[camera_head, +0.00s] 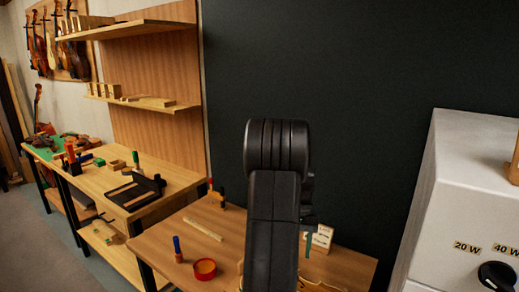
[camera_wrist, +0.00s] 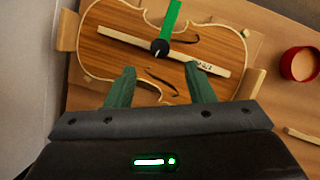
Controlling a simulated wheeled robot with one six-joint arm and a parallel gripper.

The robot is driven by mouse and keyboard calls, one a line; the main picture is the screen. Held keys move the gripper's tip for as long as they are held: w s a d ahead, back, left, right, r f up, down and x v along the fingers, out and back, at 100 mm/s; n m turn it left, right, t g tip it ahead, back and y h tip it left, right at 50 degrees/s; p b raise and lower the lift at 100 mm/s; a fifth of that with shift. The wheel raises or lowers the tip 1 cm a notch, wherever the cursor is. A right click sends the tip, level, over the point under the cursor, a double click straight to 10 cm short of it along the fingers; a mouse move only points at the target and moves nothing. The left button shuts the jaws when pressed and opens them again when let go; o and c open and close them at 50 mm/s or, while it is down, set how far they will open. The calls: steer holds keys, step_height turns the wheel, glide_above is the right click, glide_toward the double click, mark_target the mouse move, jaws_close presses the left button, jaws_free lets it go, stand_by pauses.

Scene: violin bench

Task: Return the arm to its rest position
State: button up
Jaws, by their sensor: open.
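My gripper (camera_wrist: 160,78) shows in the wrist view with its two green fingers spread apart and nothing between them. Beyond the fingertips lies a violin body (camera_wrist: 112,61) with a pale wooden bar (camera_wrist: 130,38) across it and a green clamp (camera_wrist: 170,22) with a black knob on the bar. I cannot tell the exact height of the fingers above the violin. In the head view my raised black arm (camera_head: 273,200) stands in front of the near bench and hides part of it. The gripper's fingers cannot be made out there.
The near bench (camera_head: 228,232) holds a red round container (camera_head: 205,268), a blue-handled tool (camera_head: 177,248) and a wooden strip (camera_head: 203,229). A second bench (camera_head: 100,180) with tools stands to the left, below wooden shelves (camera_head: 140,30). A white machine (camera_head: 450,180) stands at the right.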

steer(key=x, duration=0.7)
steer(key=shift+s+p, duration=0.1)
steer(key=shift+p, duration=0.2)
steer(key=shift+n, duration=0.6)
steer(key=n+h, duration=0.1)
steer(key=n+b, duration=0.1)
steer(key=n, duration=0.1)
steer(key=shift+a+h, duration=0.25)
steer(key=shift+h, duration=0.15)
steer(key=n+h+b, duration=0.1)
steer(key=n, duration=0.2)
steer(key=n+t+h+b, duration=0.1)
steer(key=n, duration=0.2)
steer(key=shift+a, duration=0.2)
steer(key=n+t+b, duration=0.1)
steer(key=n+b, duration=0.1)
steer(key=n, duration=0.1)
steer(key=shift+s+a+n+h, duration=0.1)
steer(key=shift+s+n+h, duration=0.05)
steer(key=shift+n+h, duration=0.2)
steer(key=n+t+h+b, duration=0.1)
steer(key=n+b, duration=0.1)
steer(key=n, duration=0.2)
steer(key=shift+s, duration=0.15)
steer(key=shift+s+r+n+t+b, duration=0.1)
steer(key=shift+n+t+b, duration=0.55)
steer(key=shift+n, duration=0.4)
steer(key=shift+r, duration=0.1)
